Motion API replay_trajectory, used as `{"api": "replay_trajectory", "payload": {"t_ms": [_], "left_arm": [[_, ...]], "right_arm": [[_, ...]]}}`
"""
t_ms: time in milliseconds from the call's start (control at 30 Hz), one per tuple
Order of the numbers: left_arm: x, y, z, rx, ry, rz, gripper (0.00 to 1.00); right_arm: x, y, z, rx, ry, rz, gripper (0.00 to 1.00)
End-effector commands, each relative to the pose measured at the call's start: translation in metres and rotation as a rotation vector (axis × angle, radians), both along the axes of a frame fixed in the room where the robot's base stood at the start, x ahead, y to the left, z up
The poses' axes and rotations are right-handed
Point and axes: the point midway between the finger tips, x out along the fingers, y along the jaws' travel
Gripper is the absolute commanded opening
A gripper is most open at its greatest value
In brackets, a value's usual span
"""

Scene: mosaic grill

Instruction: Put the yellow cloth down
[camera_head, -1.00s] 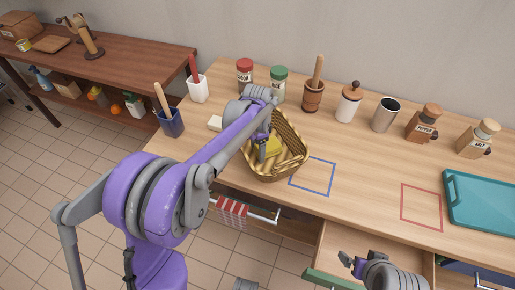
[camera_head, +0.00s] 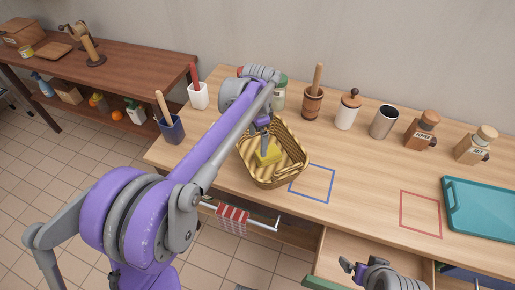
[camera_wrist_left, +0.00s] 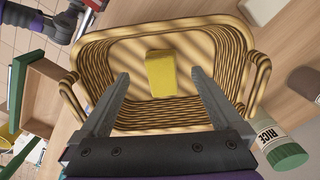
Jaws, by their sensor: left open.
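The yellow cloth (camera_head: 268,154) is a small folded block lying inside the woven basket (camera_head: 291,173), which stands on the wooden counter. In the left wrist view the cloth (camera_wrist_left: 160,80) lies on the basket floor (camera_wrist_left: 205,45). My left gripper (camera_head: 264,146) is over the basket, pointing down. In the left wrist view its two fingers (camera_wrist_left: 158,74) are wide apart with the cloth visible between them, not gripped. My right gripper (camera_head: 352,268) is low at the front, near the open drawer; its jaw gap is unclear.
Behind the basket stand a green-lidded jar (camera_head: 281,94), a mortar (camera_head: 312,102) and other containers. A blue square outline (camera_head: 312,184) lies right of the basket, then a red one (camera_head: 421,214) and a teal tray (camera_head: 480,208). A striped towel (camera_head: 233,219) hangs in front.

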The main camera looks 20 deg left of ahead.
Motion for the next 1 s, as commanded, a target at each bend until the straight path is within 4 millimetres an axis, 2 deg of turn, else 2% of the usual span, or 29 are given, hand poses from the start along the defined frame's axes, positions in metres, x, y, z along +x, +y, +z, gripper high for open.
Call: {"api": "replay_trajectory", "payload": {"t_ms": [100,267,367,467,667,800,900,1000], "left_arm": [[0.000,0.000,0.019,0.000,0.000,0.000,1.00],[-0.002,0.000,0.032,0.000,-0.003,0.005,1.00],[-0.014,0.000,0.037,-0.001,-0.023,0.043,1.00],[-0.041,0.000,0.041,-0.005,-0.067,0.129,1.00],[-0.122,0.000,0.033,-0.039,-0.198,0.383,1.00],[-0.181,0.000,0.012,-0.083,-0.287,0.559,1.00],[-0.216,0.000,-0.007,-0.119,-0.340,0.669,1.00],[-0.241,0.000,-0.025,-0.152,-0.380,0.753,1.00]], "right_arm": [[0.000,0.000,0.002,0.000,-0.001,0.000,1.00],[0.000,0.000,0.003,0.000,-0.001,0.000,1.00],[0.000,0.000,0.003,0.000,-0.001,0.000,1.00],[0.000,0.000,0.003,0.000,-0.001,0.000,1.00],[0.000,0.000,0.003,0.000,-0.001,0.000,1.00],[0.000,0.000,0.003,0.000,-0.001,0.000,1.00],[0.000,0.000,0.003,0.000,-0.001,0.000,1.00],[0.000,0.000,0.003,0.000,-0.001,0.000,1.00]]}}
